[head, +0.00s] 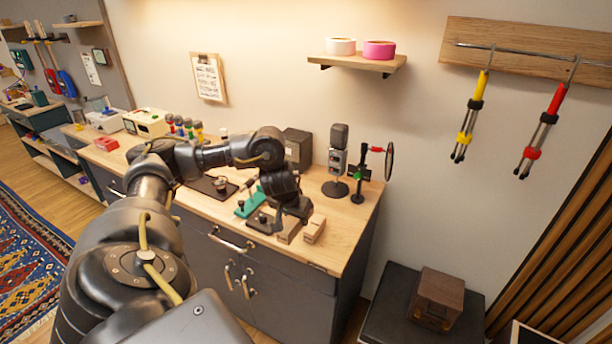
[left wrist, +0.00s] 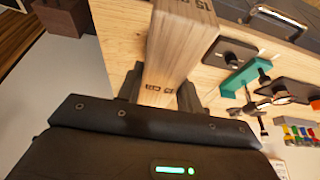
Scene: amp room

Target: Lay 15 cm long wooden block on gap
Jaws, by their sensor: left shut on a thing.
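My left gripper (head: 292,207) is over the front right part of the worktop, with its fingers pointing down. In the left wrist view it (left wrist: 160,95) is shut on a pale wooden block (left wrist: 178,45) with dark print that includes "15". The block stretches away from the fingers over the worktop. In the head view two small wooden pieces (head: 288,230) (head: 314,229) show just below and to the right of the gripper; I cannot tell which of them is the held block. The gap is not clearly visible. My right gripper is not in view.
A black plate with a knob (left wrist: 230,52) and a teal stand (left wrist: 247,76) lie beside the block. A microphone (head: 338,150) and a round filter on a stand (head: 389,161) stand behind. The worktop's (head: 345,240) right front corner is clear.

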